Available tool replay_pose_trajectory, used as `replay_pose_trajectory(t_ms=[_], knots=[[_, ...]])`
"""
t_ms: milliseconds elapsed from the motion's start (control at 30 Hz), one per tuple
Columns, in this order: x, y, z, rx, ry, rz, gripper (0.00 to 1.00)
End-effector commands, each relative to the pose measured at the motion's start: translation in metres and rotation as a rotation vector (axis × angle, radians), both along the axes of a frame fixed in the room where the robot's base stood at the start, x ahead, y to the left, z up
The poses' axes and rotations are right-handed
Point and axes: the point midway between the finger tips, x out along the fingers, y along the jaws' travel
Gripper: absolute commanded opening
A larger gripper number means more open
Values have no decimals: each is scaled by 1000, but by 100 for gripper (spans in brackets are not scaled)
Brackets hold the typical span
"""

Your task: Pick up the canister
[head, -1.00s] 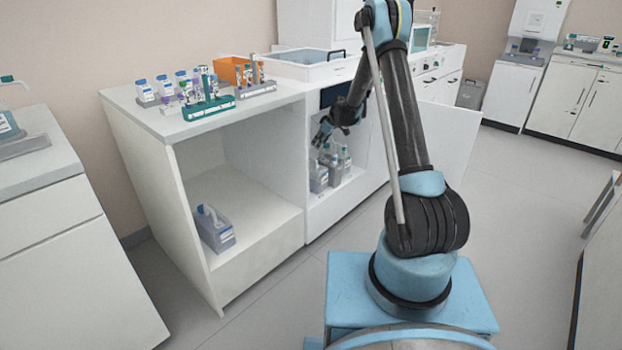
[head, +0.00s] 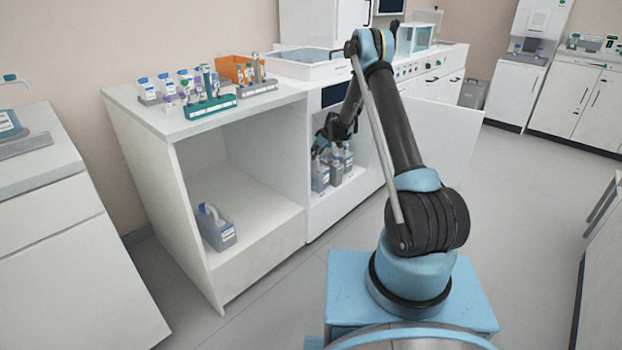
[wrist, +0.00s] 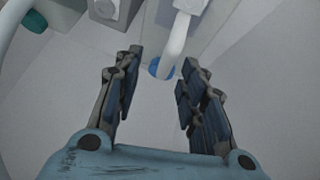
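My gripper (head: 320,150) reaches into the open right-hand cabinet, just above a group of canisters. In the wrist view my gripper (wrist: 160,80) is open, its dark fingers spread apart. A canister's white handle (wrist: 178,42) and blue cap (wrist: 160,68) show between and just beyond the fingertips, and I see no grip on it. In the head view a canister (head: 320,178) with a grey base stands at the front left of the group, partly hidden by the gripper. Other canisters (head: 347,160) stand close beside it. Another blue-capped canister (head: 217,230) stands alone in the left compartment.
Cabinet walls and the shelf (head: 265,232) surround the compartments. An open cabinet door (head: 445,135) stands to the right of my arm. The counter above holds tube racks (head: 210,107) and an orange box (head: 236,68). In the wrist view a teal cap (wrist: 34,20) shows at upper left.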

Motion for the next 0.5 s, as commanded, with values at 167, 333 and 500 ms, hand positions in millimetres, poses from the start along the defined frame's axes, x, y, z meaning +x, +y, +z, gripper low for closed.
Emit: replay_pose_trajectory(t_ms=[167, 333, 500], knots=[[3, 9, -13, 0, 0, 2, 38], [8, 19, -31, 0, 0, 0, 38], [13, 24, -42, 0, 0, 0, 38]])
